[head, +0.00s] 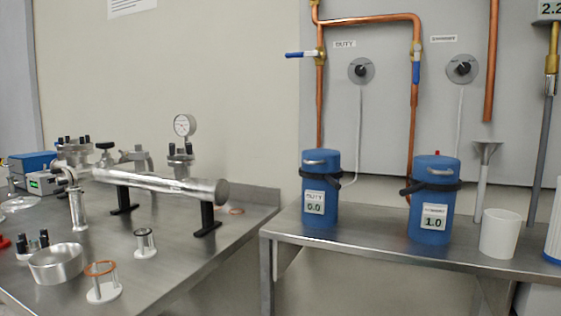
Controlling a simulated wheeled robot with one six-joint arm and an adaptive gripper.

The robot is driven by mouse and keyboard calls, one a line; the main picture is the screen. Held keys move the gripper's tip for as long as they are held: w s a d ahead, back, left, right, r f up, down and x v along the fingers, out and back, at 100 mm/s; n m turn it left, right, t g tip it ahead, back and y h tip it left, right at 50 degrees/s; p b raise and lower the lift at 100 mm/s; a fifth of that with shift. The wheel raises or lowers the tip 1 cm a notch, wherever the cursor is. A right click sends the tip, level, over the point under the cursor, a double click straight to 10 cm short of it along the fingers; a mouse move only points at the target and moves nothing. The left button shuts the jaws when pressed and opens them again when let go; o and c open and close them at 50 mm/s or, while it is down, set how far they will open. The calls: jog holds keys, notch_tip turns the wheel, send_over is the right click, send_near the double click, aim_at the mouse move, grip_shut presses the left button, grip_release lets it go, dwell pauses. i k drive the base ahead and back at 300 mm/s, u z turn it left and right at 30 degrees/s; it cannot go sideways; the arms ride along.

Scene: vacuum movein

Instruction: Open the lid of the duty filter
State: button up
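The duty filter (320,190) is a blue cylinder with a display reading 0.0 under a "DUTY" label. It stands upright on the right-hand steel bench, below the "DUTY" wall sign and dial. Its blue lid (321,157) sits on top with a metal handle, and a black clamp band runs round the body just below. The lid looks closed. A similar blue filter (433,205), reading 1.0, stands to its right with its own lid and black band. My gripper is not in view.
A copper pipe with valve levers (302,54) rises behind the duty filter. A white cup (500,234) and a funnel (486,150) stand right of the second filter. The left bench (190,262) holds vacuum tubing, a gauge and a metal bowl (57,264). A gap separates the benches.

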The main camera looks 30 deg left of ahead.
aim_at(321, 159)
jog(key=u, duration=1.3)
jog(key=k, duration=1.3)
jog(key=u, duration=0.8)
jog(key=i, duration=1.2)
jog(key=z, duration=0.7)
jog(key=i, duration=0.55)
jog(key=z, duration=0.55)
